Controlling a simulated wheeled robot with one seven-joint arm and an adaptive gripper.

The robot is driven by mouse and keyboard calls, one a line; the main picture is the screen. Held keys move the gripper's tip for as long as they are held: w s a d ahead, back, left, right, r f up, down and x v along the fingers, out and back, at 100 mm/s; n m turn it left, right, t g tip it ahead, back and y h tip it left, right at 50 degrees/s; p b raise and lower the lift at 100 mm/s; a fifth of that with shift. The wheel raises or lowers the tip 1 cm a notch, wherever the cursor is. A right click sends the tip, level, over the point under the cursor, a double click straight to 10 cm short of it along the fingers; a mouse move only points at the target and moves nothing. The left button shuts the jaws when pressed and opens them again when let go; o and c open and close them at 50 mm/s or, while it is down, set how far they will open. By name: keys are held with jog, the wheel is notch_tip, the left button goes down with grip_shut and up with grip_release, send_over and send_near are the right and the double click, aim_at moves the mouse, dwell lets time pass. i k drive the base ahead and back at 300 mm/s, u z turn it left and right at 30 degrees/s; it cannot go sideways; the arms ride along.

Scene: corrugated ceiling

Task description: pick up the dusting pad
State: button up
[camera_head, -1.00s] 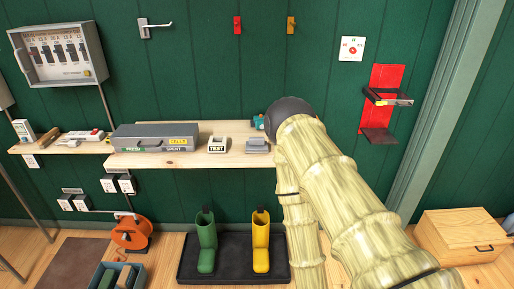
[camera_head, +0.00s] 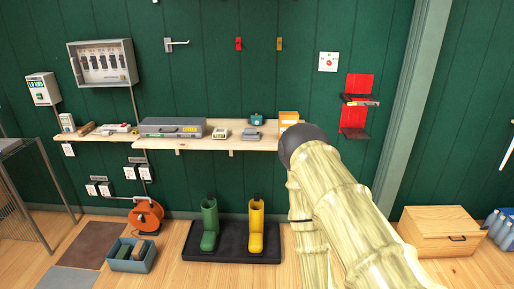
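I cannot tell for sure which thing is the dusting pad. A small grey block with a raised top (camera_head: 250,134) lies on the wooden wall shelf (camera_head: 222,145), right of a small white box-shaped item (camera_head: 220,133), and may be it. My own arm rises from the lower right, in front of the shelf's right end. My gripper does not show in this view.
The shelf also bears a long grey case (camera_head: 172,127), a teal item (camera_head: 257,119) and an orange-and-white box (camera_head: 288,117). Below, green boots (camera_head: 209,225) and yellow boots (camera_head: 256,230) stand on a black tray (camera_head: 205,250). A wooden chest (camera_head: 440,232) is at right.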

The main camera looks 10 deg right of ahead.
aim_at(250, 134)
jog(key=u, duration=0.85)
jog(key=i, duration=1.2)
jog(key=z, duration=0.65)
jog(key=i, duration=0.95)
jog(key=z, duration=0.8)
